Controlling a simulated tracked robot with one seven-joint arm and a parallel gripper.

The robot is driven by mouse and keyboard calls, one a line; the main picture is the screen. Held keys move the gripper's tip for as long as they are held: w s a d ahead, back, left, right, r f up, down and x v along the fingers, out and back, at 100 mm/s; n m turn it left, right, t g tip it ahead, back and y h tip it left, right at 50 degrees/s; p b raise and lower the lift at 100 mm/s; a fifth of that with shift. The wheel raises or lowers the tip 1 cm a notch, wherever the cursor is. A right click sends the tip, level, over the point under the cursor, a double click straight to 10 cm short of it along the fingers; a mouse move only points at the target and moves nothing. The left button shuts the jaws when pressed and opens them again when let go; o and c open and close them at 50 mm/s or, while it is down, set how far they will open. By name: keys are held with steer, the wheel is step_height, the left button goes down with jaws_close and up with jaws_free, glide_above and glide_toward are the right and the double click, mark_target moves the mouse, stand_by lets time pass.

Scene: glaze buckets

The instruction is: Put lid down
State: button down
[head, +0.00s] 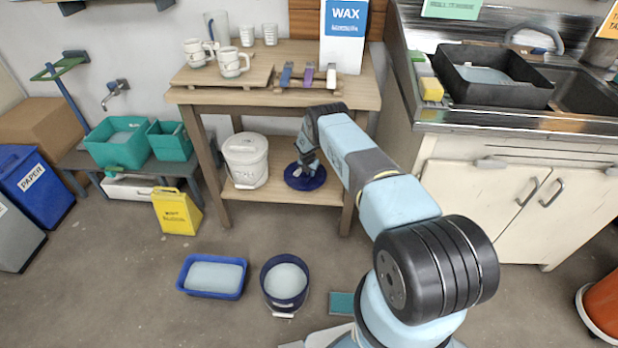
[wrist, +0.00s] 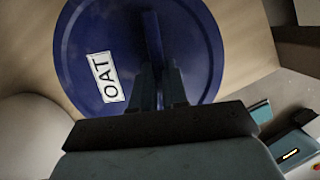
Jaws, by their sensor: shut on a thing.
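A round dark blue lid (head: 298,180) is at the lower shelf of the wooden table in the head view, right of a white bucket. In the wrist view the lid (wrist: 200,40) fills the upper middle and bears a white label reading OAT. My gripper (head: 308,168) is over the lid. In the wrist view the fingers (wrist: 160,88) are shut on the lid's raised middle grip. The lid looks flat and very near the shelf; I cannot tell whether it touches. A blue bucket (head: 285,284) without a lid, holding pale liquid, stands on the floor.
The lower shelf (head: 240,195) also holds the lidded white bucket (head: 246,160). The table's top and legs frame the arm's reach. A blue tray (head: 212,276) and a yellow floor sign (head: 177,212) stand on the floor. A sink cabinet (head: 500,205) is at right.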

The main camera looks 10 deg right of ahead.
steer(key=shift+f, duration=1.6)
steer(key=c, duration=1.1)
jaws_free()
steer(key=shift+c, duration=0.2)
steer(key=v, duration=0.6)
steer(key=shift+a, duration=0.1)
steer(key=shift+s+r, duration=0.15)
steer(key=shift+r, duration=0.55)
steer(key=shift+s+a, duration=0.1)
